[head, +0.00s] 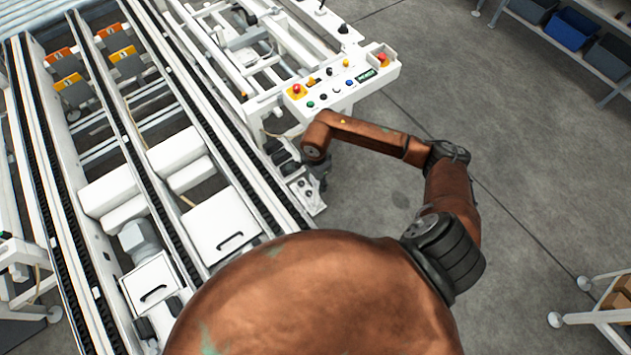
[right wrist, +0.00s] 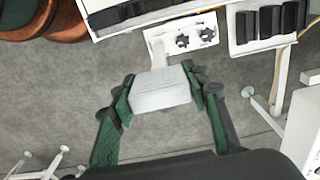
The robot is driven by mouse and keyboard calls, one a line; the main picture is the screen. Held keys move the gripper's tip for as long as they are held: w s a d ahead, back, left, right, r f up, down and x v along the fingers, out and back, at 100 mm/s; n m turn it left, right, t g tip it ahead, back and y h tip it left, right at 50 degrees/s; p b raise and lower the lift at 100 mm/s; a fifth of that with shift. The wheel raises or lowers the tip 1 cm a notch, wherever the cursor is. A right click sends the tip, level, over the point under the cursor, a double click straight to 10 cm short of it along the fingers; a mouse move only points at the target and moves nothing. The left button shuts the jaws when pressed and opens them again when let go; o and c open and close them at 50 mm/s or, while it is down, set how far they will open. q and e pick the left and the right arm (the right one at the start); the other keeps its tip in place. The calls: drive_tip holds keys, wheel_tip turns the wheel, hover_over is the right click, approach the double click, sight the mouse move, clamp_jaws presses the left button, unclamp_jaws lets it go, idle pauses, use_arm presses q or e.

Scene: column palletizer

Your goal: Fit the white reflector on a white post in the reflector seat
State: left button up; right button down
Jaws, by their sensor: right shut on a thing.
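The white reflector (right wrist: 160,92) is a pale block between the fingers of my right gripper (right wrist: 163,98), which is shut on it. A short white post (right wrist: 156,50) shows just beyond the block's far left side. Beyond it is a white plate (right wrist: 193,36) with two dark round fittings; I cannot tell whether this is the reflector seat, or whether the post touches it. In the head view my right gripper (head: 318,178) is small and dark beside the conveyor's right edge, and the reflector cannot be made out there. My left gripper is not in view.
A control panel (head: 345,84) with coloured buttons stands just beyond my right arm. The white conveyor frame (head: 215,135) with dark chains fills the left. Dark blocks (right wrist: 270,24) sit right of the plate in the wrist view. Grey floor (head: 540,180) is open to the right.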

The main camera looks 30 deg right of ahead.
drive_tip(key=shift+f, duration=0.15)
drive_tip(key=c, duration=1)
unclamp_jaws()
wheel_tip(320, 180, up, 12)
drive_tip(key=shift+r, duration=0.1)
